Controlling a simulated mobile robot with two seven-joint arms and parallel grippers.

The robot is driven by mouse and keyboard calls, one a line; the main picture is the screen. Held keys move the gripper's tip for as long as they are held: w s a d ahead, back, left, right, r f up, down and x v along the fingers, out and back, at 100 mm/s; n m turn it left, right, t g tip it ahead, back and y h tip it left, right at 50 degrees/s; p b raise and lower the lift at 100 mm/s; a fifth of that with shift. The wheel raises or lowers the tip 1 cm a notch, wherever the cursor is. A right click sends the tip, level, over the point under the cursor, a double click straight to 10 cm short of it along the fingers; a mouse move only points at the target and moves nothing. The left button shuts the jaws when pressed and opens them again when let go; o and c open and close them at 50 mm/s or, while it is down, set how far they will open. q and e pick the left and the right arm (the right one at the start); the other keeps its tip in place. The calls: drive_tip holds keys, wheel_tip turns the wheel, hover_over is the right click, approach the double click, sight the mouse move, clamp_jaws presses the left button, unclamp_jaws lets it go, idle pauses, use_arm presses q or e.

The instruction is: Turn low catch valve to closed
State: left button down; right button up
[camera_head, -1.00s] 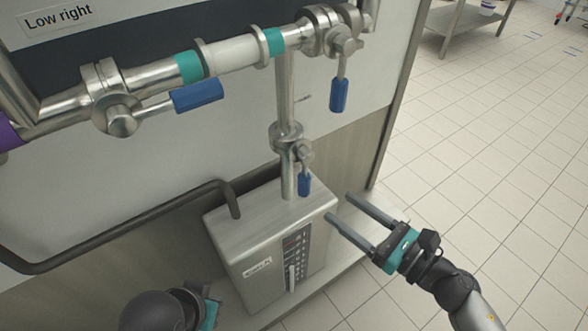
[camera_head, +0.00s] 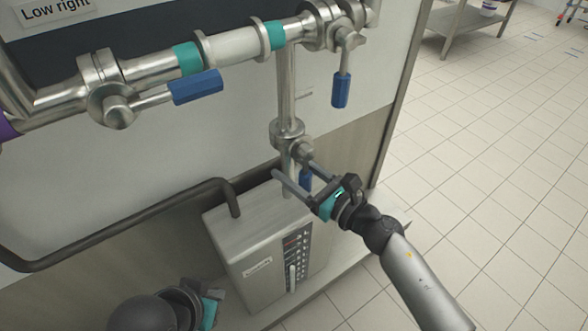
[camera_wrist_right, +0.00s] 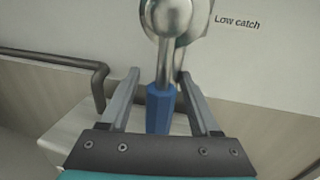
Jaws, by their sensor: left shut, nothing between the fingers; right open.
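The low catch valve (camera_head: 287,133) sits on the vertical pipe above the steel box. Its blue handle (camera_head: 305,178) hangs down. In the right wrist view the handle (camera_wrist_right: 160,107) points down below the metal valve body (camera_wrist_right: 170,18), beside the "Low catch" label (camera_wrist_right: 237,22). My right gripper (camera_head: 293,174) is open, with one finger on each side of the blue handle; it also shows in the right wrist view (camera_wrist_right: 160,84). A gap shows between the handle and each finger there. My left gripper (camera_head: 212,297) is only partly visible at the bottom left; its fingertips are hard to make out.
A steel box (camera_head: 255,232) with a keypad stands under the valve. Two other valves with blue handles (camera_head: 197,87) (camera_head: 341,90) sit on the upper pipe. A dark bent tube (camera_head: 130,222) runs along the left. Open tiled floor (camera_head: 500,170) lies to the right.

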drive_tip(key=shift+c, duration=0.2)
clamp_jaws()
idle(0.3)
idle(0.9)
